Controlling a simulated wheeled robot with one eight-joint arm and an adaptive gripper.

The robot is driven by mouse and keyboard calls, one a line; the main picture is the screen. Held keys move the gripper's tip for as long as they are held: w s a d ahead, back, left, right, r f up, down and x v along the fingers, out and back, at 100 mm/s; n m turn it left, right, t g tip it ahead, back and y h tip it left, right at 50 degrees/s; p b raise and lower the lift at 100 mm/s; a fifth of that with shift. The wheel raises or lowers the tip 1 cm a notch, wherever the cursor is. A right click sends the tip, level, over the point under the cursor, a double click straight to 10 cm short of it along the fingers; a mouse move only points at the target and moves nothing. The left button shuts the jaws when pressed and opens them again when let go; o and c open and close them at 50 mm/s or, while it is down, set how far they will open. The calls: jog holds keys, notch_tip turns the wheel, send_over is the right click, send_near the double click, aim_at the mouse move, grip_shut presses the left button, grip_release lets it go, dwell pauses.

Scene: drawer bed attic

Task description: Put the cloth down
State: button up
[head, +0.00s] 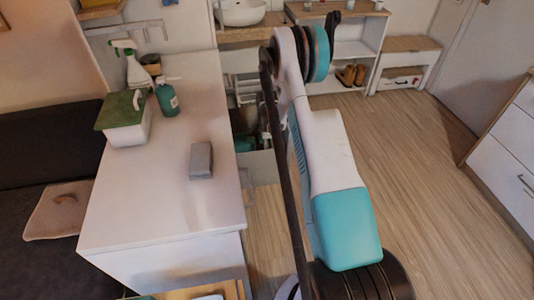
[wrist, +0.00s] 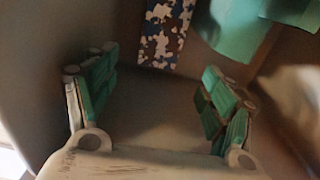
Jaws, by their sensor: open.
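In the wrist view my gripper (wrist: 160,75) is open, with green-padded fingers spread apart and nothing between them. A flat teal-green piece that looks like cloth (wrist: 232,38) lies beyond the right finger, apart from it. A blue, white and brown patterned strip (wrist: 165,32) lies beside it, ahead of the gap between the fingers. I cannot tell for sure which of these is the task's cloth. In the head view my arm reaches down past the counter's far right side, and my gripper is not clearly seen there.
The white counter (head: 165,205) holds a grey block (head: 201,160), a green-topped box (head: 125,125), a teal pump bottle (head: 167,98) and a white spray bottle (head: 135,68). An open drawer-like space (head: 255,160) lies beside the counter. The wooden floor (head: 425,180) at right is clear.

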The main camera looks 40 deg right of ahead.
jog(key=shift+r, duration=1.5)
jog(key=s+a+r+n+t, duration=0.1)
jog(key=a+r+n, duration=0.4)
jog(key=r, duration=0.5)
jog(key=s+a+r+n+t+p, duration=0.1)
jog(key=s+a+r+n, duration=0.1)
jog(key=a+r, duration=0.7)
jog(key=s+a+r+n+t, duration=0.1)
jog(key=a+r+n+t, duration=0.2)
jog(key=r, duration=0.9)
jog(key=s+a+r+n, duration=0.7)
jog(key=s+a+r, duration=0.25)
jog(key=s, duration=0.25)
jog(key=s+a+f+n+t, duration=0.1)
jog(key=s+a+n, duration=0.1)
jog(key=s, duration=0.3)
jog(key=s+a+f+n+t, duration=0.1)
jog(key=s+a+n, duration=0.1)
jog(key=s+n, duration=0.2)
jog(key=shift+s+a+f, duration=0.2)
jog(key=shift+s+f, duration=0.2)
jog(key=shift+s, duration=0.75)
